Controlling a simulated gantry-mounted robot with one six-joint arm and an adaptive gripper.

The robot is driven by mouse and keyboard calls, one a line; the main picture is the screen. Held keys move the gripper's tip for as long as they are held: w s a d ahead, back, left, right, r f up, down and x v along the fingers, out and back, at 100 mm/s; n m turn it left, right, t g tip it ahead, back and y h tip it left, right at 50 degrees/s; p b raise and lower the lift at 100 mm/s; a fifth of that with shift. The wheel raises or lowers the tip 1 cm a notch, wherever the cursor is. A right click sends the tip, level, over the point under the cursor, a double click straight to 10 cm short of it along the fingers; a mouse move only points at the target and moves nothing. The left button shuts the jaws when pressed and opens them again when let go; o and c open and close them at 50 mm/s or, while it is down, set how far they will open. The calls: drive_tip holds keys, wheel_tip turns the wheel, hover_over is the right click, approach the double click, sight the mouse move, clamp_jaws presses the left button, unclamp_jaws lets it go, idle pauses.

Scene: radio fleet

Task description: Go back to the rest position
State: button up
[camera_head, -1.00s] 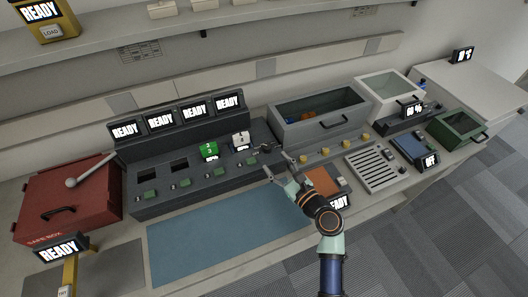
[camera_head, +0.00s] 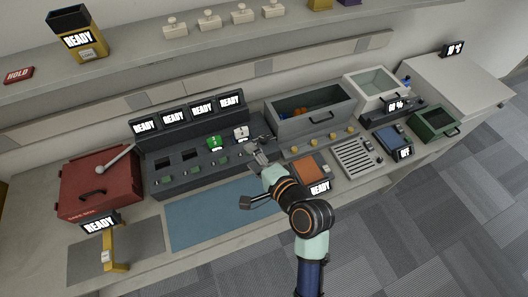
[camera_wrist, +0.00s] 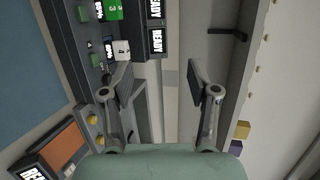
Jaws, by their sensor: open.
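My gripper (camera_head: 259,151) is open and empty in the head view, raised in front of the right end of the dark charging rack (camera_head: 175,187). In the wrist view my gripper's two fingers (camera_wrist: 160,85) are spread wide with nothing between them. A green block (camera_head: 214,142) and a white block (camera_head: 241,133) sit in slots of the rack. They also show at the upper left of the wrist view, the green block (camera_wrist: 113,9) above the white block (camera_wrist: 122,50).
A red safe box (camera_head: 100,185) stands at the left, a blue mat (camera_head: 215,213) in front of the rack. A grey drawer bin (camera_head: 310,118) and an orange pad (camera_head: 306,168) are to the right. A shelf (camera_head: 215,48) runs above.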

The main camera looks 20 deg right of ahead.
drive_tip(key=shift+s+a+r+n, duration=0.2)
drive_tip(key=shift+s+r+n, duration=0.15)
drive_tip(key=shift+r+n, duration=0.25)
drive_tip(key=s+a+r+n+g+h, duration=0.1)
drive_tip(key=s+a+r+n, duration=0.2)
drive_tip(key=s+a+n, duration=0.3)
drive_tip(key=s+a+r+n+g+h, duration=0.1)
drive_tip(key=s+a+r+n+h, duration=0.2)
drive_tip(key=a+n, duration=0.45)
wheel_tip(320, 180, up, 19)
drive_tip(key=d+n+p, duration=0.1)
drive_tip(key=d+p, duration=0.1)
drive_tip(key=p, duration=1.6)
drive_tip(key=shift+s+d+r+n+y+p, duration=0.15)
drive_tip(key=shift+s+d+n+y+p, duration=0.15)
drive_tip(key=shift+s+n+y+p, duration=0.1)
